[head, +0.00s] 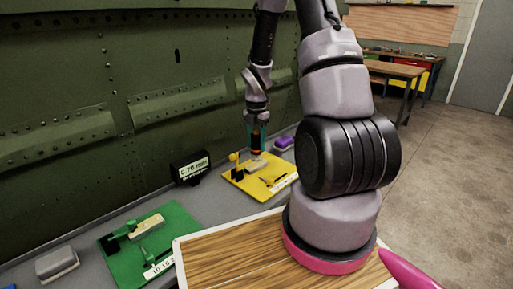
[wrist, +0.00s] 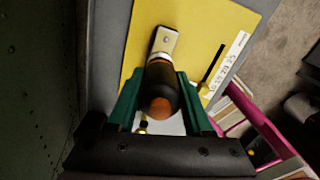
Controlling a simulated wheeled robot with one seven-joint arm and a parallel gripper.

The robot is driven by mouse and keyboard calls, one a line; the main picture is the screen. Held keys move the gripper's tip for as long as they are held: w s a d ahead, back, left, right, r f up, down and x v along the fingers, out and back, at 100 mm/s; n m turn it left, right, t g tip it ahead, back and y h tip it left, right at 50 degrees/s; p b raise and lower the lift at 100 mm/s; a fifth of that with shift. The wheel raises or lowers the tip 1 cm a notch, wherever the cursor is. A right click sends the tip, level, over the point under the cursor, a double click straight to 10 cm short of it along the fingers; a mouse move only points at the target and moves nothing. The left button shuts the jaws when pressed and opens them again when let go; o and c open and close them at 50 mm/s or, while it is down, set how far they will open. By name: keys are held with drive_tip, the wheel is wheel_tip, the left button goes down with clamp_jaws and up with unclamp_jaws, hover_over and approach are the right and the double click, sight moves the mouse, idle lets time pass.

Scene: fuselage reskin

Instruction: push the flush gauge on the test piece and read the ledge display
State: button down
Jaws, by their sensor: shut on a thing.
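My gripper (head: 257,141) is over the yellow mat on the ledge. In the wrist view my gripper's green fingers (wrist: 163,82) are closed on the flush gauge (wrist: 161,103), a dark cylinder with an orange end. Beyond the gauge, a pale test piece (wrist: 165,39) lies on the yellow mat; it also shows in the head view (head: 258,166). The gauge's far end meets or overlaps the test piece; actual contact cannot be told. The black ledge display (head: 193,170) shows what looks like 0.70 mm, with a smaller unreadable line below.
The yellow mat (head: 235,179) also carries a yellow-and-black fixture, a thin dark tool and a white scale strip. A green mat (head: 181,219) with a block lies to the left, near a grey box (head: 57,263). The riveted green fuselage wall (head: 75,80) runs behind the ledge.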

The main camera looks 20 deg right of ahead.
sight(256, 131)
drive_tip(key=shift+r, duration=2.4)
